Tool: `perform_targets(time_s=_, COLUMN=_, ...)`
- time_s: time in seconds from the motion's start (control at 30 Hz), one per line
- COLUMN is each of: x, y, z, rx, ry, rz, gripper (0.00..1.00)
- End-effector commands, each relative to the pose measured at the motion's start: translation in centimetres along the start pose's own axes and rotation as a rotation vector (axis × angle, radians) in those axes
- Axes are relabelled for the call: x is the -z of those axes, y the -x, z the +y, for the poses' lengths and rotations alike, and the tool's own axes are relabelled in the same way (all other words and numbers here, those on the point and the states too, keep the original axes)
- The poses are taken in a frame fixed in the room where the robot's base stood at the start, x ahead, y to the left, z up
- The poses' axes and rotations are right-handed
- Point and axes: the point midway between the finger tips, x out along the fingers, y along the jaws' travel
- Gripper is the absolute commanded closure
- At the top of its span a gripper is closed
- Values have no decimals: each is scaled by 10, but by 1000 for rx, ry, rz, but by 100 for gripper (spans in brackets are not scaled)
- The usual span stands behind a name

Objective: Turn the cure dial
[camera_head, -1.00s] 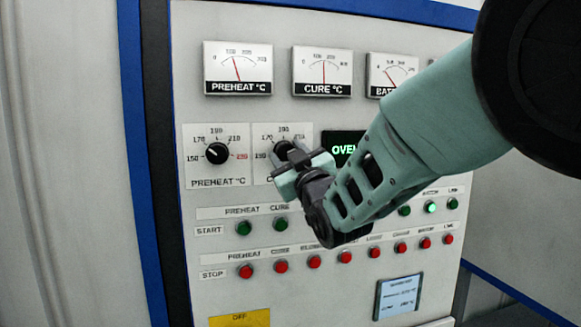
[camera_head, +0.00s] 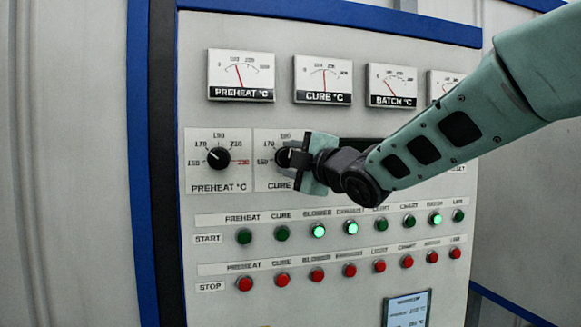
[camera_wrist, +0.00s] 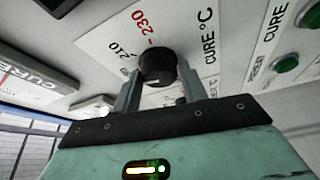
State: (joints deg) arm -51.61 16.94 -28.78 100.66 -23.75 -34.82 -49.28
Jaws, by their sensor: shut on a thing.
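The cure dial (camera_wrist: 158,66) is a round black knob on a white scale plate printed CURE °C. The red 230 and black 210 marks show beside it in the wrist view. My gripper (camera_wrist: 153,84) is shut on the knob, one finger on each side of it. In the head view the cure dial (camera_head: 282,158) is partly hidden behind my gripper (camera_head: 296,159), and much of its scale is covered. I cannot clearly read where the dial points.
The preheat dial (camera_head: 218,157) is just left of the cure dial. Gauges including the cure meter (camera_head: 323,80) are above. Green start buttons (camera_head: 282,234) and red stop buttons (camera_head: 282,279) run in rows below. My forearm crosses the panel's right side.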

Motion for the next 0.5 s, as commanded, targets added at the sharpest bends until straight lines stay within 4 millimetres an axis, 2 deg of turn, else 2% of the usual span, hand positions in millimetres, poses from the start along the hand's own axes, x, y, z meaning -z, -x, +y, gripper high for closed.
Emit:
perform_targets(time_s=0.2, x=-1, y=0, z=0, rx=54, ry=131, rz=-1, gripper=80)
perform_targets(time_s=0.5, x=-1, y=0, z=1, rx=95, ry=228, rz=-2, gripper=80)
